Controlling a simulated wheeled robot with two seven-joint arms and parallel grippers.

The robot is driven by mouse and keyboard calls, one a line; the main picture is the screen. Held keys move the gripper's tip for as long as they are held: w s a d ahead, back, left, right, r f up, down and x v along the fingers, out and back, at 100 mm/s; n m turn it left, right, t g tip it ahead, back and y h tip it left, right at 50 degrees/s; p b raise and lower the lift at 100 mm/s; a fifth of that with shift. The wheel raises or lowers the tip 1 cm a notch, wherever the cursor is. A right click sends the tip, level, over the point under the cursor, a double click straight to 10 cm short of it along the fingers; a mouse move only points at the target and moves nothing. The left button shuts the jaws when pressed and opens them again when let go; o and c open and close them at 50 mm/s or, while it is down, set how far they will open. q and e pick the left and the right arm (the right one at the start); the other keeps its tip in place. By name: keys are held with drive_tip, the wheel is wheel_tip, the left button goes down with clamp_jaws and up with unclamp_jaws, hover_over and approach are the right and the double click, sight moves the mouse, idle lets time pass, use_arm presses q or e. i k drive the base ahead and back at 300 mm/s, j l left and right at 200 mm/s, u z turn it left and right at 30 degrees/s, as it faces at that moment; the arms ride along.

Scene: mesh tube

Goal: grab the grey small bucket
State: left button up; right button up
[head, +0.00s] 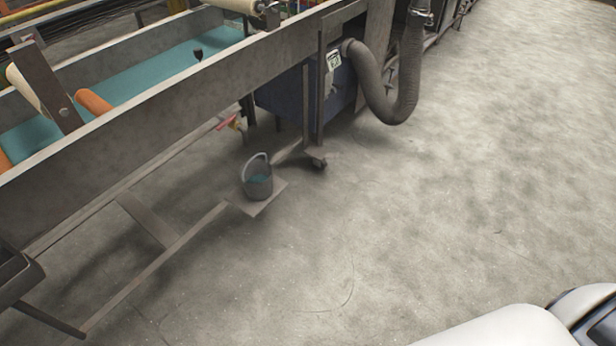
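The grey small bucket (257,181) stands upright on a small flat plate (262,206) low on the machine's frame, close to the floor. Its handle is raised in a loop above the rim. Neither of my grippers shows in the head view. A white rounded part with a dark section at the bottom right corner looks like part of my own body.
The long grey trough (170,110) of the machine, holding teal liquid, runs diagonally above the bucket. Low frame bars (160,265) run left of it. A blue cabinet (285,100) and a thick grey hose (385,100) stand behind. The concrete floor (430,210) to the right is clear.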

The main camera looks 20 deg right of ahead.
sight(255, 175)
drive_tip(key=z, duration=0.2)
drive_tip(key=i+l+u, duration=0.1)
drive_tip(key=i+l, duration=0.25)
drive_tip(key=i+l+u, duration=0.15)
drive_tip(key=i+l, duration=0.15)
drive_tip(key=i+l+u, duration=0.1)
drive_tip(key=i+l, duration=0.2)
drive_tip(key=l, duration=0.15)
drive_tip(key=i+l+u, duration=0.1)
drive_tip(key=i+l, duration=0.2)
drive_tip(key=i+l+u, duration=0.1)
drive_tip(key=i+l, duration=0.15)
drive_tip(key=l, duration=0.3)
